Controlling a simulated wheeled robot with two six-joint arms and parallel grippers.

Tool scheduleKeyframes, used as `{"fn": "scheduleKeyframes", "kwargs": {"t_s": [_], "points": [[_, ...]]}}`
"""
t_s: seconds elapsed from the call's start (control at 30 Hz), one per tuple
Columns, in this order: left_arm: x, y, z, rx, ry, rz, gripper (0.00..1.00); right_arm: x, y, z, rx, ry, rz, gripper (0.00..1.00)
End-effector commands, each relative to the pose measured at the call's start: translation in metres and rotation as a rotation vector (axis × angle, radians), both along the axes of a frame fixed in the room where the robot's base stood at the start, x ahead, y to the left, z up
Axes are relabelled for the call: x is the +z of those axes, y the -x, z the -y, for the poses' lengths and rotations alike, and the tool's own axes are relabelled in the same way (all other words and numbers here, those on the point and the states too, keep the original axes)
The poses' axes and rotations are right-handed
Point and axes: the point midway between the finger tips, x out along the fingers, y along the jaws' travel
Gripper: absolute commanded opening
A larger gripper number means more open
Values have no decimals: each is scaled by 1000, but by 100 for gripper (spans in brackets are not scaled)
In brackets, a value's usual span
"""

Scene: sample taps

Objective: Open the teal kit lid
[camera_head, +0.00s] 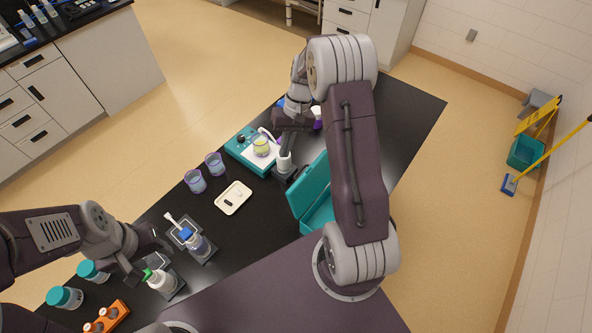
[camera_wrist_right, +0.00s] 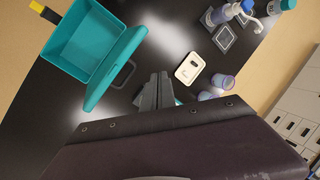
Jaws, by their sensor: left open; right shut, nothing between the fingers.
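The teal kit (camera_head: 318,217) stands on the black bench, partly hidden behind my right arm. Its teal lid (camera_head: 308,185) is swung up and tilted away from the box. In the right wrist view the kit (camera_wrist_right: 82,40) shows its open inside, with the lid (camera_wrist_right: 117,68) leaning out along its right side. My right gripper (camera_head: 287,172) is shut and empty beside the lid; it also shows in the right wrist view (camera_wrist_right: 158,92), with a small gap to the lid. My left gripper (camera_head: 148,262) is open near the white bottle with a green top (camera_head: 160,282).
A cream tray (camera_head: 233,198), two bluish cups (camera_head: 195,181) and a teal-and-white device with a yellowish beaker (camera_head: 262,146) stand left of the kit. A blue-topped bottle (camera_head: 195,242), teal-capped jars (camera_head: 65,297) and an orange rack (camera_head: 107,316) are near my left arm.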

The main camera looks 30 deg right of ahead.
Motion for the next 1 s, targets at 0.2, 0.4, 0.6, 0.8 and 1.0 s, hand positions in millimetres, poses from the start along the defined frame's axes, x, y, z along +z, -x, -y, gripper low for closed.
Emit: {"fn": "scheduleKeyframes", "kwargs": {"t_s": [0.2, 0.4, 0.6, 0.8, 1.0], "points": [[-96, 0, 0, 0, 0, -1, 49, -36, -40, 31, 605, 303, 59, 0], [-99, -1, 0, 0, 0, 0, 49, -39, -42, 16, 635, 301, 67, 0], [-93, -1, 0, 0, 0, 0, 49, -50, -40, 17, 633, 298, 64, 0], [-82, -1, 0, 0, 0, 0, 49, -90, -34, 19, 633, 296, 60, 0], [-70, -1, 0, 0, 0, 0, 49, -133, -30, 22, 633, 296, 61, 0]]}}
